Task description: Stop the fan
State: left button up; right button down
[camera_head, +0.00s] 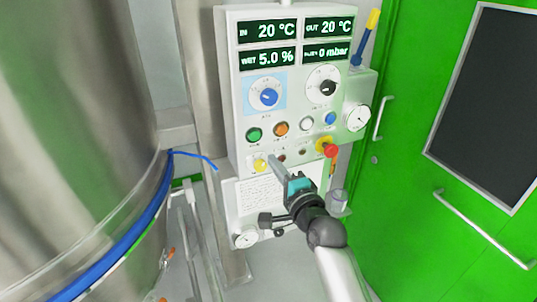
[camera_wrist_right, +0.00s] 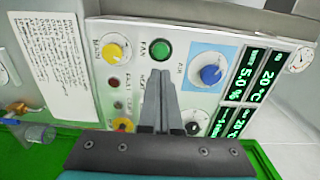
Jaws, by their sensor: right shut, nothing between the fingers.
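The control panel (camera_head: 290,60) is a white box with displays, knobs and buttons. The green button (camera_head: 254,134) sits at the left of its button row; in the wrist view the green button (camera_wrist_right: 160,49) carries the label FAN. I cannot tell whether it is lit. My right gripper (camera_head: 273,159) is shut and empty in front of the panel's lower left, below the green button and beside the yellow knob (camera_head: 260,165). In the wrist view its fingertips (camera_wrist_right: 160,72) point toward the green button and cover the orange button (camera_head: 281,129). My left gripper is not in view.
A blue knob (camera_head: 267,96) and a black knob (camera_head: 326,88) are above the buttons. A red mushroom button (camera_head: 330,151) sticks out at lower right. A large steel vessel (camera_head: 70,120) stands left; a green door (camera_head: 400,200) is right.

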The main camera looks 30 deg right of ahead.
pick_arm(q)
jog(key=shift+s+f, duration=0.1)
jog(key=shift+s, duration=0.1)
pick_arm(e)
jog(key=s, duration=0.3)
jog(key=shift+s, duration=0.15)
dwell(0.3)
